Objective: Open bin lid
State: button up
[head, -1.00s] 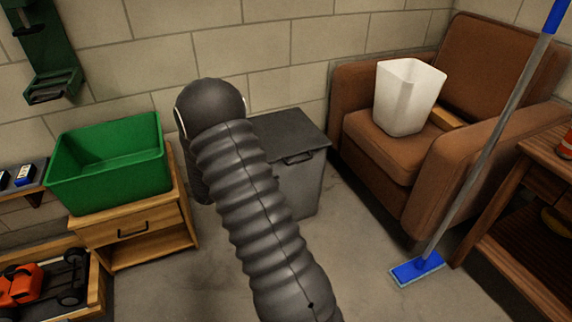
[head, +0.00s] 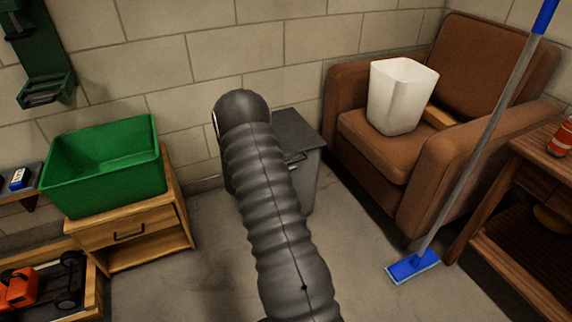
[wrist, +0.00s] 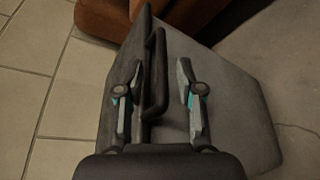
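The grey bin (head: 308,182) stands on the floor against the wall, partly hidden behind my arm. Its dark lid (head: 298,127) lies flat and shut. The lid's handle (head: 297,159) sticks out at the front edge. In the wrist view, the dark handle (wrist: 157,75) runs lengthwise, with the grey bin front (wrist: 225,95) to its right. My gripper (wrist: 160,68) is open, its two fingers apart on either side of the handle. I cannot tell whether either finger touches it. In the head view, my arm hides the gripper.
A brown armchair (head: 425,190) holding a white basket (head: 402,95) stands right of the bin. A blue mop (head: 413,267) leans beside a wooden table (head: 515,180). At left, a green crate (head: 105,170) sits on a wooden cabinet (head: 135,230). Floor in front is clear.

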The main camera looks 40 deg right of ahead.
jog(key=shift+x, duration=0.9)
grip_shut()
